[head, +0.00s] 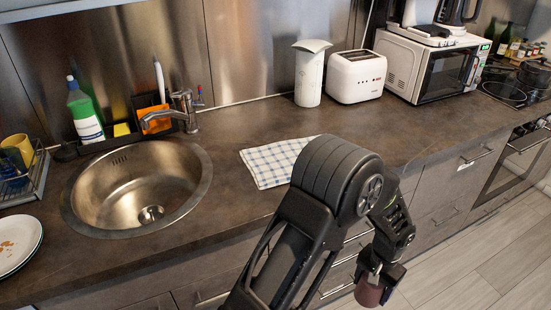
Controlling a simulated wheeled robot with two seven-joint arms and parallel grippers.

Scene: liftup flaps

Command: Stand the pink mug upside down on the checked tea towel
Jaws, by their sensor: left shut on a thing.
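The checked tea towel (268,164), white with blue lines, lies flat on the dark counter right of the sink. My arm covers its right part. My left gripper (378,272) is low at the right, in front of the counter's edge and over the floor, well away from the towel. It is shut on the pink mug (369,292), which shows as a dull pinkish-brown piece below the fingers. Most of the mug is hidden, and I cannot tell which way up it is. My right gripper is not in view.
A round steel sink (95,205) with a tap (186,108) is left of the towel. A white canister (310,74), a toaster (356,76) and a microwave (430,68) stand behind. White plates (18,243) lie at the left. Counter around the towel is clear.

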